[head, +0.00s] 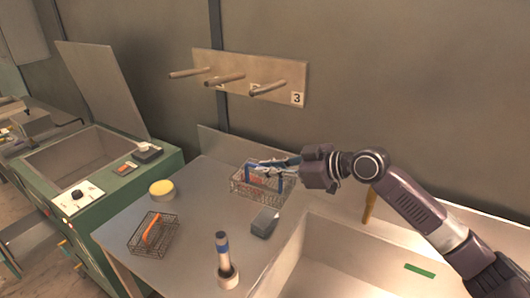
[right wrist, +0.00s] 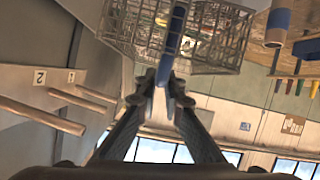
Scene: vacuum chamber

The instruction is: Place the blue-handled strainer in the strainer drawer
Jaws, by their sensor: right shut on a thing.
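The blue-handled strainer (head: 250,191) is a wire-mesh basket at the back of the light counter in the head view. My right gripper (head: 283,166) reaches in from the right and is shut on its blue handle. In the right wrist view, the fingertips (right wrist: 164,88) pinch the blue handle (right wrist: 171,45), with the mesh basket (right wrist: 118,25) beyond. Something orange shows inside the basket. I cannot tell whether the basket touches the counter. A similar basket with an orange handle (head: 153,230) sits at the front left. I cannot make out a strainer drawer. My left gripper is out of view.
A grey block (head: 264,222), a yellow-topped round container (head: 162,188) and a blue-banded upright tool (head: 223,250) stand on the counter. A sink basin (head: 345,250) lies right. A green unit (head: 110,200) with a raised lid stands left. Wall pegs (head: 225,79) jut out above.

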